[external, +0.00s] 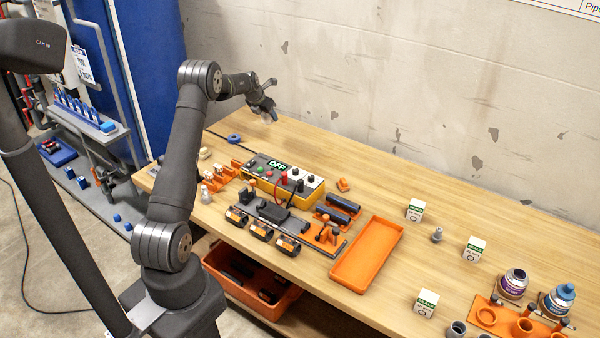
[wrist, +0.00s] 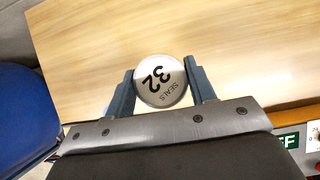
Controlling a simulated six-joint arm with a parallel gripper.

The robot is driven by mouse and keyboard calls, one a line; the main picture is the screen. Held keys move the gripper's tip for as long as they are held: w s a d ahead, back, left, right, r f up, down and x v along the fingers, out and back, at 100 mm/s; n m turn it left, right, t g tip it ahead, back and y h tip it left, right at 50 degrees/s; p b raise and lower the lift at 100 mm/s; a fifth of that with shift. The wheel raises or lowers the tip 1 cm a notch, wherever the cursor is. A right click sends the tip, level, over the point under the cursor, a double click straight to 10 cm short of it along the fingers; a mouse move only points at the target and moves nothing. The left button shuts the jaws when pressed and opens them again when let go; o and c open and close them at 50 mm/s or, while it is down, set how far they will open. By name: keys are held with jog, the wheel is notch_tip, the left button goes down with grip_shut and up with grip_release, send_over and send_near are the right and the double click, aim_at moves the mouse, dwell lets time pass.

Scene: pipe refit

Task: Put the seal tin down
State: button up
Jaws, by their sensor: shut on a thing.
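In the external view my gripper (external: 266,108) is over the far left part of the wooden workbench (external: 330,165), beyond the control box. The tin is hardly made out there. Whether its base touches the bench top cannot be told.
The yellow control box (external: 283,178) reading OFF stands nearer. An orange tray (external: 367,255) and white seal boxes (external: 415,210) are farther right. Bench around the gripper looks bare; a wall runs behind.

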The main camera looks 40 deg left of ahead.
jog(key=s+a+n+y, duration=0.15)
jog(key=s+a, duration=0.35)
jog(key=a, duration=0.9)
jog(key=n, duration=0.1)
send_over(218, 131)
jog(key=s, duration=0.2)
jog(key=f, duration=0.6)
jog(key=shift+w+d+f, duration=0.25)
jog(key=shift+d+f, duration=0.1)
jog(key=shift+a+f, duration=0.25)
jog(key=shift+f, duration=1.85)
jog(key=shift+f, duration=0.1)
jog(key=o, duration=0.5)
jog(key=shift+f, duration=0.1)
jog(key=o, duration=0.5)
jog(key=shift+c, duration=0.2)
